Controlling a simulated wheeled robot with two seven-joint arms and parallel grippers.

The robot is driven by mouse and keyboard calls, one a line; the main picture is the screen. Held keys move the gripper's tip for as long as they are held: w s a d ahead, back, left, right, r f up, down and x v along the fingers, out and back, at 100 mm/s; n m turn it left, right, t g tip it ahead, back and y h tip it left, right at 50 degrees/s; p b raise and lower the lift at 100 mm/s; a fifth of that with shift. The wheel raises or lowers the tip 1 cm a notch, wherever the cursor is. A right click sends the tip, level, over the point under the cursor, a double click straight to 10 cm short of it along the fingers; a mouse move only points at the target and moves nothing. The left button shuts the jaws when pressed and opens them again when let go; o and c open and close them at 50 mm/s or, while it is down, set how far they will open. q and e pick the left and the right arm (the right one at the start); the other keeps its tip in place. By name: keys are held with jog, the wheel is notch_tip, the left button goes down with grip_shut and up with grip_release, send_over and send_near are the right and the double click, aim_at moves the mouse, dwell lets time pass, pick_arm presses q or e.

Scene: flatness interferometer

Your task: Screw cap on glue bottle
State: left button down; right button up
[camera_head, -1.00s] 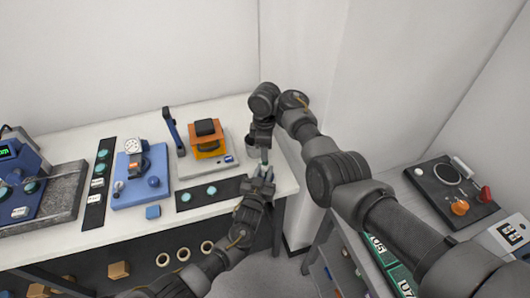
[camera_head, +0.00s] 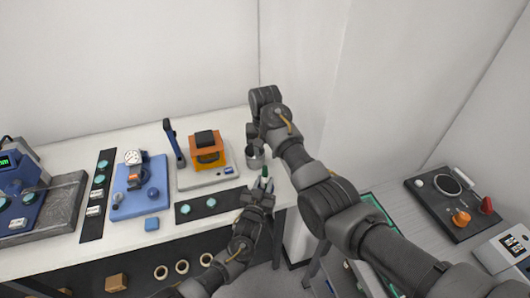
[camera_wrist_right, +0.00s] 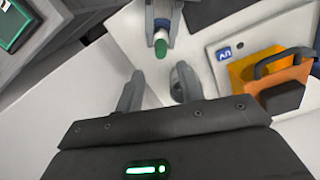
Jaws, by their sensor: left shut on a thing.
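The glue bottle (camera_wrist_right: 161,22) is pale and narrow, held upright near the table's front right corner. My left gripper (camera_head: 262,186) is shut on the bottle, and its fingers hide most of the body. The green cap (camera_head: 265,171) sits at the bottle's top end; it also shows in the right wrist view (camera_wrist_right: 161,48). I cannot tell how tightly it is seated. My right gripper (camera_wrist_right: 157,86) is open and empty, with its fingers apart and the cap beyond their tips.
An orange block with a black handle (camera_head: 207,150) sits on a pale plate to the left. A black mat (camera_head: 228,200) with teal discs lies in front. A wall rises just behind my right arm.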

aim_at(265, 167)
jog(key=shift+s+m, duration=0.25)
jog(key=shift+m, duration=0.45)
jog(key=shift+f, duration=3.95)
jog(key=shift+c, duration=0.5)
grip_shut()
